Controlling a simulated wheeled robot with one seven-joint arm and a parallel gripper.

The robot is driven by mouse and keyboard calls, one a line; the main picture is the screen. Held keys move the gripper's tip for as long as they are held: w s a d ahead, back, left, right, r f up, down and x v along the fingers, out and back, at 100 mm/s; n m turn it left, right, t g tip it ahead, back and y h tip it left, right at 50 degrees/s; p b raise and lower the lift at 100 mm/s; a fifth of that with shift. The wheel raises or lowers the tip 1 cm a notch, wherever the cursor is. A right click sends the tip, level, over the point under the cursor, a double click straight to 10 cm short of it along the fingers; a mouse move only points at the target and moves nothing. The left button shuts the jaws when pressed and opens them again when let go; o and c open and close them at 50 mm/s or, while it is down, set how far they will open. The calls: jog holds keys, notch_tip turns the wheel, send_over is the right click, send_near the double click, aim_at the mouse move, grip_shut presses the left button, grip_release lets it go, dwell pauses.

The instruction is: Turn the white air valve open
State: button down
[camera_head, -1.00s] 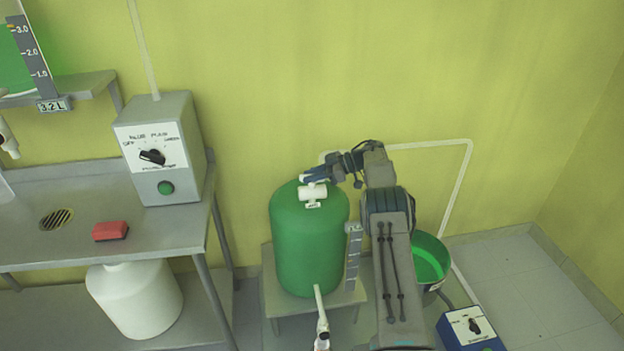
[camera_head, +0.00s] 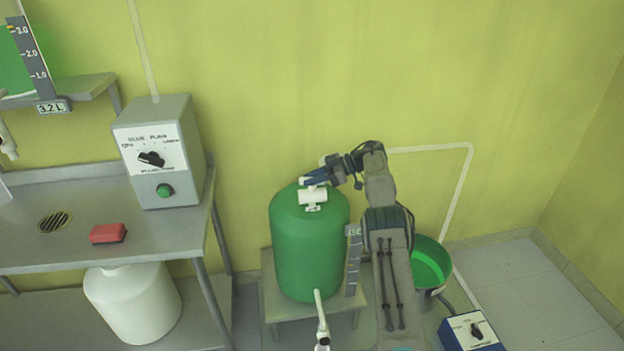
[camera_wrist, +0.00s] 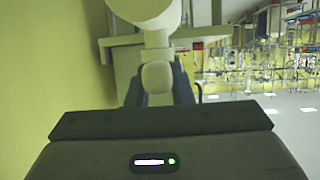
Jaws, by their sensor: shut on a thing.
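The white air valve (camera_head: 312,196) sits on top of the green tank (camera_head: 309,250), which stands on a small grey stand. My gripper (camera_head: 310,181) reaches the valve from the upper right, at the tank's top. In the wrist view the two dark fingers of my gripper (camera_wrist: 159,88) are closed on either side of a rounded white part, the valve's handle (camera_wrist: 157,76). The white valve body (camera_wrist: 146,10) shows beyond it at the top of that view. The far sides of the handle are hidden by the fingers.
A grey control box (camera_head: 160,150) with a black knob stands on the steel table (camera_head: 165,225) at left, near a red block (camera_head: 108,233). A green bucket (camera_head: 430,262) and a blue box (camera_head: 470,330) are right of my arm. The wall is close behind the tank.

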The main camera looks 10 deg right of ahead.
jog(key=c, duration=1.3)
grip_release()
jog(key=shift+a, duration=0.15)
jog(key=r, duration=0.4)
jog(key=shift+d+r, duration=0.2)
jog(key=s+d+r, duration=0.2)
jog(key=d, duration=0.1)
jog(key=s+d+r, duration=0.2)
jog(key=d, duration=0.1)
jog(key=s+d+r+b, duration=0.1)
jog(key=s+d+r, duration=0.1)
jog(key=d, duration=0.1)
jog(key=shift+d+r, duration=0.3)
jog(key=shift+d, duration=0.05)
jog(key=shift+r, duration=0.1)
